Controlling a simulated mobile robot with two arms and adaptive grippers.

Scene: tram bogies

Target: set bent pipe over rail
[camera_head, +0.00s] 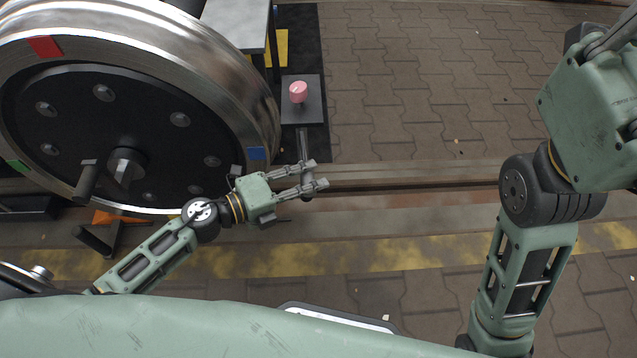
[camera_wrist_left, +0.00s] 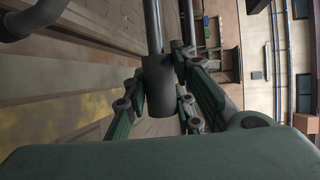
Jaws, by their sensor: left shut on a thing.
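My left gripper (camera_head: 312,177) is beside the big wheel, above the rail (camera_head: 420,186). In the left wrist view the pipe (camera_wrist_left: 159,88) sits between the fingers, with a thick dark end and a thinner part running up out of the picture. Its bend does not show clearly. The rail runs left to right in a groove in the floor. I cannot tell whether the pipe touches it. My right arm is at the right, its gripper out of the picture.
The large steel wheel (camera_head: 225,75) with crank handles fills the upper left, close to my left arm. A dark plate with a pink knob (camera_head: 298,92) stands behind the gripper, near a grey table (camera_head: 236,22). Paved floor (camera_head: 430,80) is clear to the right.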

